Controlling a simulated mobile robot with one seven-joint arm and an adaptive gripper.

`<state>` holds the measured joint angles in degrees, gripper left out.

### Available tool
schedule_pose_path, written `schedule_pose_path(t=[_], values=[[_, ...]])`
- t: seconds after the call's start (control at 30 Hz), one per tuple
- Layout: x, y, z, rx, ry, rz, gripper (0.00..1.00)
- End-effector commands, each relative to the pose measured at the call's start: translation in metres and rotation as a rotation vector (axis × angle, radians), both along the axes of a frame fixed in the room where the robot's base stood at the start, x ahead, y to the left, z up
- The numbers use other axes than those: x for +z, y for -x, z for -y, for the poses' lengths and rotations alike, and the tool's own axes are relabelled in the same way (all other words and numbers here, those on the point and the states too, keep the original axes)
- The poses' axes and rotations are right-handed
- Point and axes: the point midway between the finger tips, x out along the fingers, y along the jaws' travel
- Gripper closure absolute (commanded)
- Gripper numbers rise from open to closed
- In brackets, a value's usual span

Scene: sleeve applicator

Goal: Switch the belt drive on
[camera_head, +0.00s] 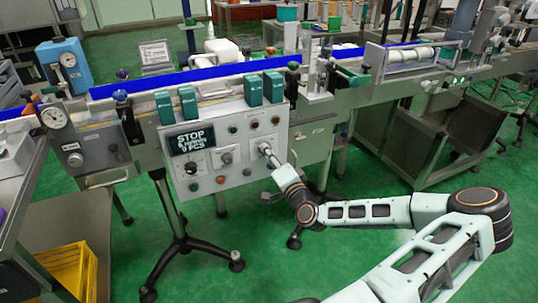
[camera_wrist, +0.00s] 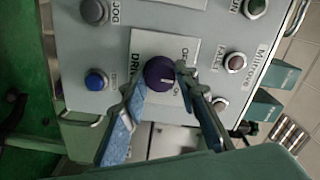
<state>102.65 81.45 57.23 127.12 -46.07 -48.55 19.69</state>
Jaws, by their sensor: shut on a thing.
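The grey control panel (camera_head: 222,170) stands on the conveyor's front side. Its drive switch is a dark round knob (camera_wrist: 159,72) on a white plate marked DRIVE, with small OFF and ON lettering beside it in the wrist view. A small light mark shows on the knob, but which label it points to is unclear. My gripper (camera_wrist: 160,84) is shut on this knob, one finger on each side. In the head view my gripper (camera_head: 266,152) reaches the panel's right part and hides the knob. The panel display (camera_head: 192,140) reads STOP and 0 PCS.
A blue button (camera_wrist: 95,79), a JOG button (camera_wrist: 93,11) and a reddish FAULT button (camera_wrist: 235,62) sit near the knob. Green blocks (camera_head: 263,88) stand along the panel's top. A yellow crate (camera_head: 68,270) is at lower left. Green floor lies open in front.

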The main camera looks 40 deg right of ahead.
Motion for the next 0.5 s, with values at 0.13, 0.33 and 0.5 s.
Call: schedule_pose_path(t=[0.13,0.33,0.5], values=[[-0.0009,0.0005,-0.0004,0.0,-0.138,0.031,0.96],[-0.0006,0.0004,-0.0006,0.001,-0.321,0.076,0.96],[-0.0008,0.0005,-0.0007,0.001,-0.465,0.11,0.96]])
